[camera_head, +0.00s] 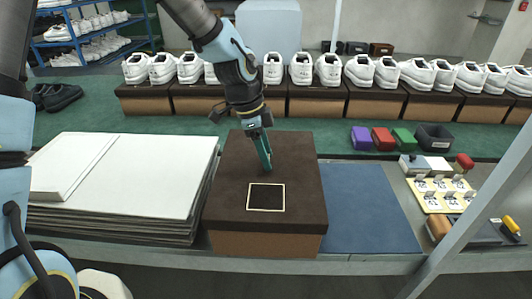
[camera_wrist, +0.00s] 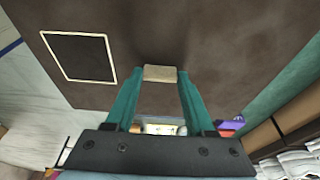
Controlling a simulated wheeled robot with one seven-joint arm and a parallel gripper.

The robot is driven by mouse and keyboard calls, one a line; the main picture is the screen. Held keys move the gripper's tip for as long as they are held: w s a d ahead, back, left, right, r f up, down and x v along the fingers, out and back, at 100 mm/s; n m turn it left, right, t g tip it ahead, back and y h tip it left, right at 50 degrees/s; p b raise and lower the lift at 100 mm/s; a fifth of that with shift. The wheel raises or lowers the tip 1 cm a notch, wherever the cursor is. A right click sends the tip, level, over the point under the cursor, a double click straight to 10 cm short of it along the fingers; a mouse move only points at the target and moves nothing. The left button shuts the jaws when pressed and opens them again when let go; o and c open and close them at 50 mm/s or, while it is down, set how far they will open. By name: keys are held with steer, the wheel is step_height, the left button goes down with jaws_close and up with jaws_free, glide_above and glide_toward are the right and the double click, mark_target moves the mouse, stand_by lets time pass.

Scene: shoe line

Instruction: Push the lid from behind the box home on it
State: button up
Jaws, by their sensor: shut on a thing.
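The dark brown lid (camera_head: 292,175) lies over the tan-sided box (camera_head: 267,244) at the front of the table. Its front edge overhangs the box's front wall; I cannot tell whether its rear is fully down. A dark square with a pale border marks its top, which also fills much of the wrist view (camera_wrist: 220,35). My gripper (camera_head: 267,168) reaches down from behind over the lid, at or just above its top. In the wrist view its teal fingers are shut on a small tan block (camera_wrist: 160,73). The contact between block and lid is unclear.
A stack of white-topped sheets (camera_head: 140,165) stands close left of the box. A blue mat (camera_head: 365,208) lies bare on the right. Small coloured blocks (camera_head: 383,139), a black bin (camera_head: 435,137) and a control panel (camera_head: 443,195) stand farther right. White shoes on boxes (camera_head: 375,102) line the back.

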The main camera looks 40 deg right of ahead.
steer(key=shift+f, duration=0.3)
steer(key=o, duration=1.3)
steer(key=shift+c, duration=0.2)
steer(key=b+v, duration=0.1)
steer(key=v, duration=0.9)
steer(key=shift+r+b, duration=0.4)
steer(key=w+a+f+n+t+y, duration=0.1)
steer(key=w+a+f+n, duration=0.1)
steer(key=w+a+n, duration=0.45)
steer(key=w+a+f+n+t, duration=0.15)
steer(key=a+n, duration=0.25)
steer(key=a, duration=0.6)
steer(key=s+a+f+n+t+y, duration=0.1)
steer(key=a+n, duration=1.3)
steer(key=a, duration=0.8)
